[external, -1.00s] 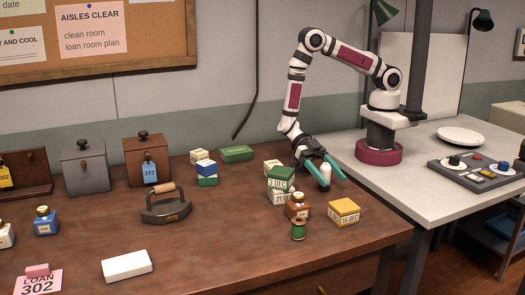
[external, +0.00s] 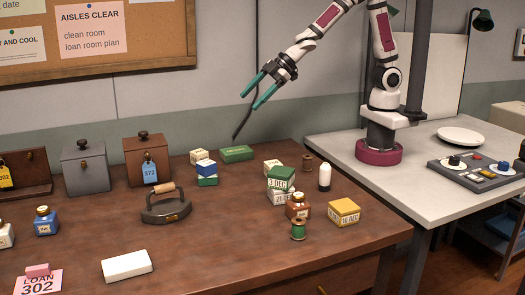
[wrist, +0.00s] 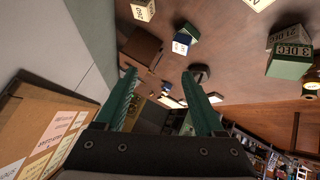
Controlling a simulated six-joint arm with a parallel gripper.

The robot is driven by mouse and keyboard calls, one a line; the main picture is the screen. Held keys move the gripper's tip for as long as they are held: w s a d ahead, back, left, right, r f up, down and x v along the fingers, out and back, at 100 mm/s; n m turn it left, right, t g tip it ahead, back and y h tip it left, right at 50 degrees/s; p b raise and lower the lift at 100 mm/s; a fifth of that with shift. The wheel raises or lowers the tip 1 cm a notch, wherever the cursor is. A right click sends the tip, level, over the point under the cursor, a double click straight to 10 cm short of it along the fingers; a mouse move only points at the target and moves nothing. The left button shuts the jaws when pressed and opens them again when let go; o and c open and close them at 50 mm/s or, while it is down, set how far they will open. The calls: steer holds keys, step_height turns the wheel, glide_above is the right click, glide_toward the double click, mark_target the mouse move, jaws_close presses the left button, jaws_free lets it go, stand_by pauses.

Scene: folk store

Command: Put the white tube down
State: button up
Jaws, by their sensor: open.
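The open fingers also show in the wrist view (wrist: 162,85), where I cannot make out the tube.
A flat iron (external: 166,205) is further left. The table's front middle is clear.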

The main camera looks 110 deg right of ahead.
steer(key=s+a+m+g+h, duration=0.15)
steer(key=s+m+g, duration=0.45)
steer(key=s, duration=1.3)
steer(key=s+a+m+g+y, duration=0.3)
steer(key=s+a+m+y, duration=0.1)
steer(key=s+a, duration=0.6)
steer(key=s, duration=0.2)
steer(key=shift+s+r+y, duration=0.2)
steer(key=shift+s+y, duration=0.1)
steer(key=shift+y, duration=0.05)
